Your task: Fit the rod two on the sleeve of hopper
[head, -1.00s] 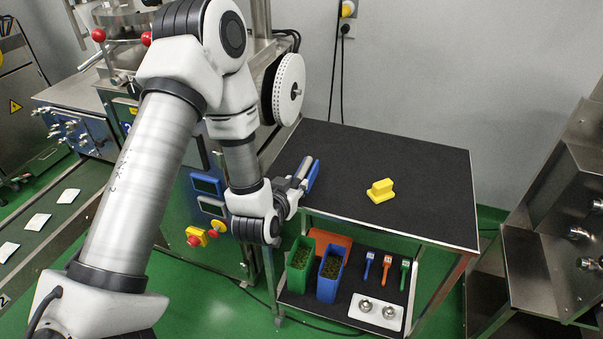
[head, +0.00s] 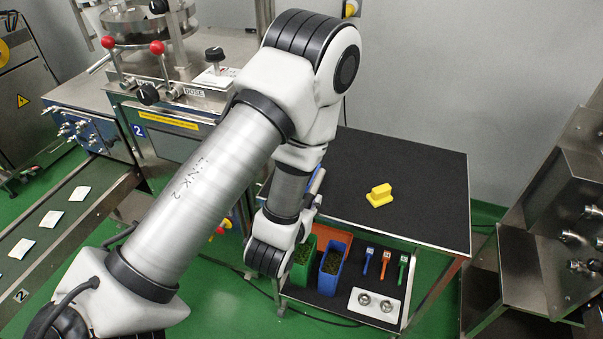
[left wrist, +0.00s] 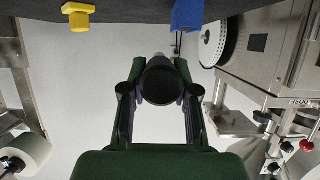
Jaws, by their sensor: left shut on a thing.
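My left gripper (left wrist: 158,98) is shut on a dark, round-ended piece (left wrist: 160,80) in the left wrist view, which looks like the rod seen end-on. Its length and far end are mostly hidden. In the head view my left arm covers the gripper near the left edge of the black table. The hopper (head: 135,22) is the steel drum on the machine at upper left. I cannot tell which part is its sleeve. My right gripper is not in view.
A yellow block (head: 380,195) stands on the black table (head: 425,175), with a blue block (left wrist: 187,14) near its left side. The lower shelf holds a green bin (head: 303,265), a blue bin (head: 332,268) and small tools. The DOSE plate (head: 213,78) is on the machine.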

